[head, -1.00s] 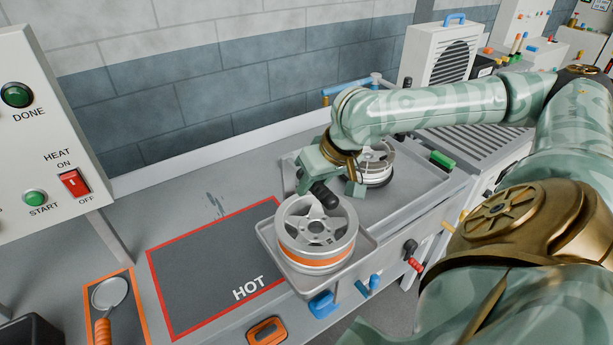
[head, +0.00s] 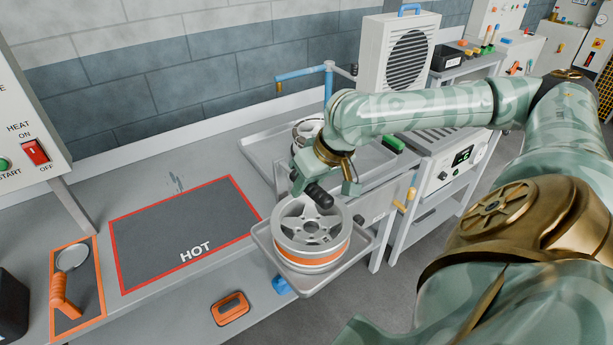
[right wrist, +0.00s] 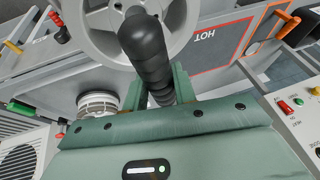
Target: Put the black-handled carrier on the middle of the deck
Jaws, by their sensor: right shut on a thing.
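The carrier is a grey metal tray (head: 262,240) with a black handle (head: 318,195). A silver wheel (head: 310,240) with an orange band sits in it. My right gripper (head: 325,188) is shut on the black handle, which also shows in the right wrist view (right wrist: 148,50), standing up between the fingers. The carrier hangs at the bench's front edge, right of the dark HOT plate (head: 165,225) with its red border. I cannot tell which surface is the deck. My left gripper is not in view.
A second wheel (head: 303,130) stands in a shallow basin (head: 262,150) behind my gripper, near a blue pipe (head: 305,73). A fan unit (head: 398,55) stands behind. An orange-handled tool (head: 62,285) lies at the left. The HOT plate is bare.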

